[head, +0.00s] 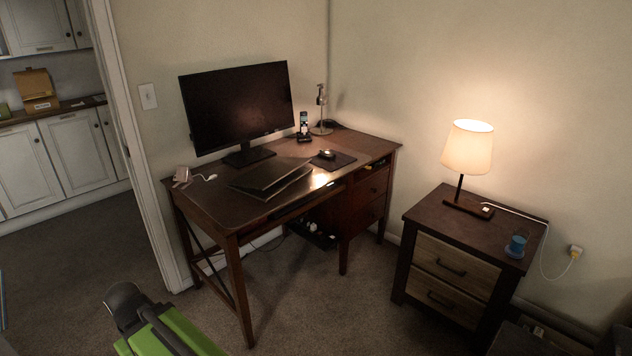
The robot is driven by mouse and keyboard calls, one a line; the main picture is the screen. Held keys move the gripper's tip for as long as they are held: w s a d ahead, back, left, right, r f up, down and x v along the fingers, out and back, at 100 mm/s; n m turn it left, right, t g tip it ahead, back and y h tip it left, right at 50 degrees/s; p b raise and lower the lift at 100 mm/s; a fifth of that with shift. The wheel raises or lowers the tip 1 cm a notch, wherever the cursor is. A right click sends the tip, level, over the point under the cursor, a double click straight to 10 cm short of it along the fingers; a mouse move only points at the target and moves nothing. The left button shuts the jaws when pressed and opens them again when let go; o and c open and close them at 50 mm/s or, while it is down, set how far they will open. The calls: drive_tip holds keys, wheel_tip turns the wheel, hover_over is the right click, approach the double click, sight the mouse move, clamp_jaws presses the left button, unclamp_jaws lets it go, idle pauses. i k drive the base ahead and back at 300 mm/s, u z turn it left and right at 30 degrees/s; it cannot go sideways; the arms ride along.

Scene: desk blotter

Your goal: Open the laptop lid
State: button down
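A dark, thin laptop (268,176) lies on the brown desk (215,205), in front of the monitor. Its lid looks raised by a small angle, with a narrow dark gap above the base along the right side. The screen and keyboard are hidden. A green and black part of my arm shows at the bottom left, well in front of the desk and apart from the laptop. No gripper fingers can be made out.
A black monitor (237,105) stands behind the laptop. A mouse (327,154) on a dark pad, a phone (303,127) and a metal stand (321,112) are to the right. A nightstand (455,235) with a lit lamp (467,147) stands at right. Carpet before the desk is clear.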

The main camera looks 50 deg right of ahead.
sight(263, 175)
drive_tip(key=z, duration=0.95)
drive_tip(key=i, duration=0.45)
drive_tip(key=u, duration=0.2)
